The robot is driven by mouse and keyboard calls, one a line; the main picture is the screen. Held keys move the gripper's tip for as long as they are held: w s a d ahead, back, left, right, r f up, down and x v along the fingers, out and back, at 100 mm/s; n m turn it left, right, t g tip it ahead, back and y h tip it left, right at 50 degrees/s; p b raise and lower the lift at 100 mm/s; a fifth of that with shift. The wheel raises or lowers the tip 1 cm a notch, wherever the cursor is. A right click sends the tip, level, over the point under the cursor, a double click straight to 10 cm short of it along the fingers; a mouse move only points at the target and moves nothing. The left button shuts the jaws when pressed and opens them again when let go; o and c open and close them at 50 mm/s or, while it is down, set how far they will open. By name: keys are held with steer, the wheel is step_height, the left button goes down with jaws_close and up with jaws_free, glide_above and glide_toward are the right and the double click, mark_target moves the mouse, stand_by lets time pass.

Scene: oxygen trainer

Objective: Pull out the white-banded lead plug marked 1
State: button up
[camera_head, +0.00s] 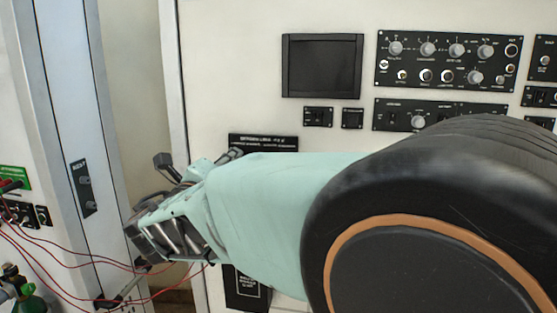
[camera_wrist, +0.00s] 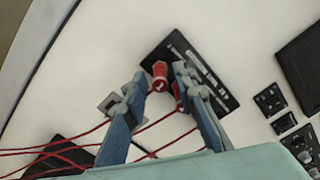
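In the wrist view my gripper (camera_wrist: 160,78) has its two blue-grey fingers apart, one on each side of a red plug (camera_wrist: 160,70). The plug sits in front of a black panel (camera_wrist: 222,92); whether a finger touches it cannot be told. A second red plug (camera_wrist: 179,92) is close beside the right finger and partly hidden by it. The number marks are too small to read, and a white band is not clear on either plug. In the head view my gripper (camera_head: 150,225) is at the left of my pale green arm, which hides the plugs.
Several red leads (camera_wrist: 65,150) run left from between the fingers; in the head view, red leads (camera_head: 60,250) droop across the left side. A dark screen (camera_head: 322,66) and knob panels (camera_head: 447,60) are on the white wall. A green bottle (camera_head: 32,303) stands at lower left.

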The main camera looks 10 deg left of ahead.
steer(key=shift+p, duration=0.45)
stand_by(0.3)
jaws_close()
steer(key=shift+s, duration=0.1)
steer(key=shift+s+a+p, duration=0.2)
steer(key=shift+s+p, duration=0.1)
steer(key=shift+s, duration=2.15)
